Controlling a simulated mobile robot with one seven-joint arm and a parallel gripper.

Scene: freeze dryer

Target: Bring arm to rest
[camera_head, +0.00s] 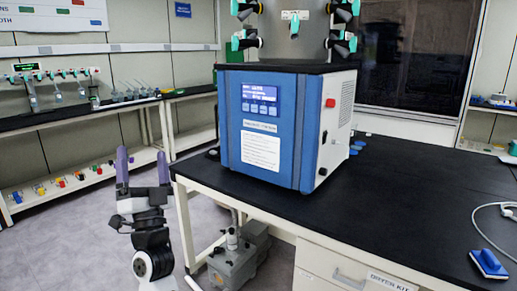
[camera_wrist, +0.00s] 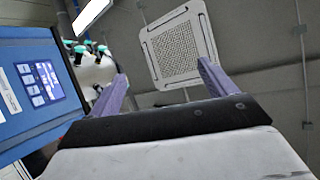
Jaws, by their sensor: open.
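My gripper (camera_head: 143,172) is raised at the lower left in the head view, in front of the table's left edge. Its two purple fingers point up and stand apart, with nothing between them. In the wrist view the fingers of my gripper (camera_wrist: 165,92) are also apart and empty, tilted up toward the ceiling. The blue and white freeze dryer (camera_head: 285,125) stands on the black table, to the right of my gripper and apart from it. Its blue front and lit display show at the left of the wrist view (camera_wrist: 35,85).
A grey pump (camera_head: 236,262) sits on the floor under the table. Side benches (camera_head: 60,118) with racks and pipettes stand at the left. Open floor surrounds my arm.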

